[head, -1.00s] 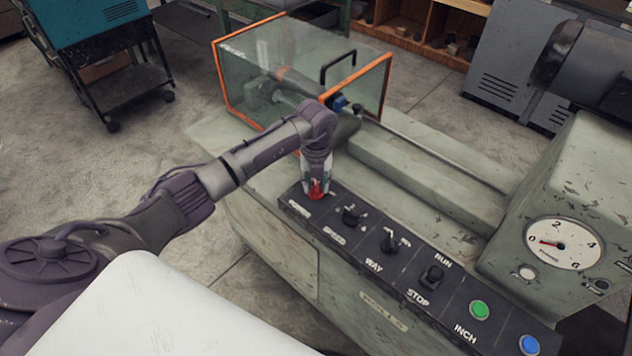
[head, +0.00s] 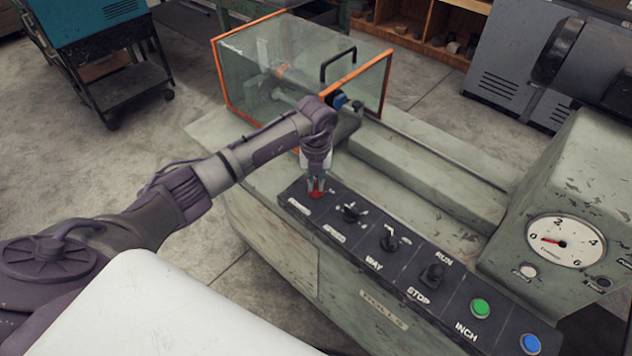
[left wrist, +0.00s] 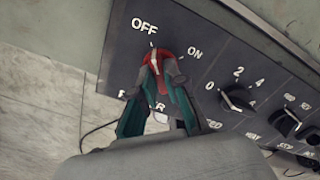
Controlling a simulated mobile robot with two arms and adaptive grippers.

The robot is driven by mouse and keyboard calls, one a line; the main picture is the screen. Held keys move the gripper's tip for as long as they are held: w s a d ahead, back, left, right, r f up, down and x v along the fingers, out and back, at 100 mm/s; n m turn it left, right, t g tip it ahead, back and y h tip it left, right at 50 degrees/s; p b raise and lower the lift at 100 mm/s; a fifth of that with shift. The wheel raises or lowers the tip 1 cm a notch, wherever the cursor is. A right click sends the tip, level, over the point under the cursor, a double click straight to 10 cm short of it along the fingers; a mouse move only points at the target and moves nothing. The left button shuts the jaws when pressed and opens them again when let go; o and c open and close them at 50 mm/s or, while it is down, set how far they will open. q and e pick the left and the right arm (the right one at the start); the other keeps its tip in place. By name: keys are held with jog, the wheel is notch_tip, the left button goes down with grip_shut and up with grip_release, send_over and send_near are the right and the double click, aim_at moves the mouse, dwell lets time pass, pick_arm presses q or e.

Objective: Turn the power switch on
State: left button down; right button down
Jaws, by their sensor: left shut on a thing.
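The power switch is a red rotary knob (head: 316,194) at the far left end of the dark control panel. In the left wrist view the red knob (left wrist: 150,62) sits by the printed words OFF and ON, and its pale pointer mark appears turned toward OFF. My left gripper (head: 316,188) comes down on it from above. In the left wrist view the teal fingers of my left gripper (left wrist: 157,77) are shut on the knob's sides, and partly cover it and the label below. My right gripper is not in view.
Along the panel (head: 370,262) are a small dial knob (head: 351,213), a WAY selector (head: 390,240), a RUN/STOP switch (head: 432,276), a green button (head: 480,308) and a blue button (head: 531,343). A clear orange-framed guard (head: 290,75) stands behind. A gauge (head: 565,242) is at right.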

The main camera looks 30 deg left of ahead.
aim_at(316, 184)
pick_arm(q)
jog(key=m+b, duration=0.3)
jog(key=m, duration=0.2)
jog(key=shift+w+f, duration=0.1)
jog(key=m+b, duration=0.3)
jog(key=m, duration=0.1)
jog(key=shift+b, duration=0.35)
jog(key=m+b, duration=0.2)
jog(key=m, duration=0.2)
jog(key=shift+m+b, duration=1.35)
jog(key=shift+m, duration=0.65)
jog(key=shift+r, duration=0.2)
jog(key=c, duration=1.2)
grip_release()
notch_tip(316, 184, up, 12)
